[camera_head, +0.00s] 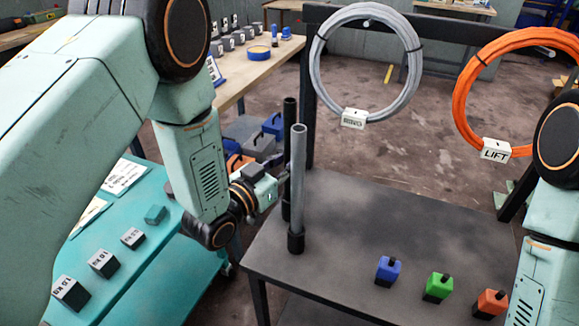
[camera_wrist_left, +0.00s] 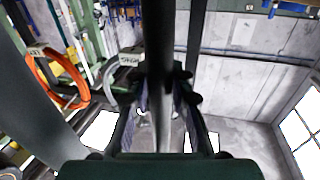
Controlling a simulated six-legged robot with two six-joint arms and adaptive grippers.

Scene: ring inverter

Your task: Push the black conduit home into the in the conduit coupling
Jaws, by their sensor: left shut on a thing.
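The black conduit (camera_head: 289,115) stands upright near the table's back left edge, just behind a grey conduit (camera_head: 298,165). The grey conduit stands in a black coupling (camera_head: 296,242) on the dark table. The black conduit's lower end is partly hidden by the grey one, and I cannot tell how deep it sits in its own coupling. My left gripper (camera_head: 280,186) comes in from the left and is shut on the black conduit, which also runs between its fingers in the left wrist view (camera_wrist_left: 160,60). My right gripper is out of view; only its arm shows at the right.
Blue (camera_head: 388,270), green (camera_head: 438,288) and orange (camera_head: 490,303) blocks stand at the table's front right. A grey cable coil (camera_head: 318,75) and an orange coil (camera_head: 468,110) hang above the back. A teal bench (camera_head: 150,262) with weights is at left. The middle tabletop is clear.

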